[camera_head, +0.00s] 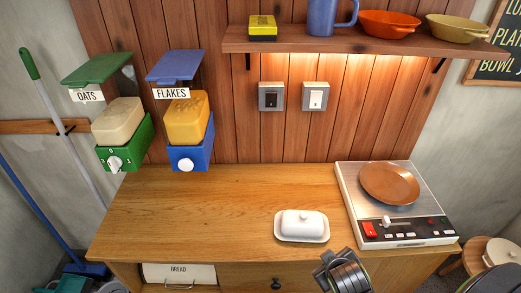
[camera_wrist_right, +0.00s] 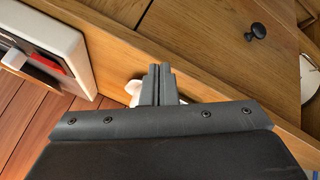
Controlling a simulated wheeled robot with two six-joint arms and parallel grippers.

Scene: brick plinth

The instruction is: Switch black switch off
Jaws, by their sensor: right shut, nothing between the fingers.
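The black switch (camera_head: 271,97) is a dark rocker in a grey plate on the wooden wall, below the shelf. A matching plate with a white switch (camera_head: 315,97) is to its right. Which way the black rocker is tipped is too small to tell. My right gripper (camera_wrist_right: 162,85) is shut and empty in the wrist view. In the head view my right arm shows at the bottom edge, in front of the counter, well below and apart from the switch. My left gripper is not in view.
Oats (camera_head: 118,120) and flakes (camera_head: 187,118) dispensers hang at left. A shelf (camera_head: 350,45) juts out above the switches.

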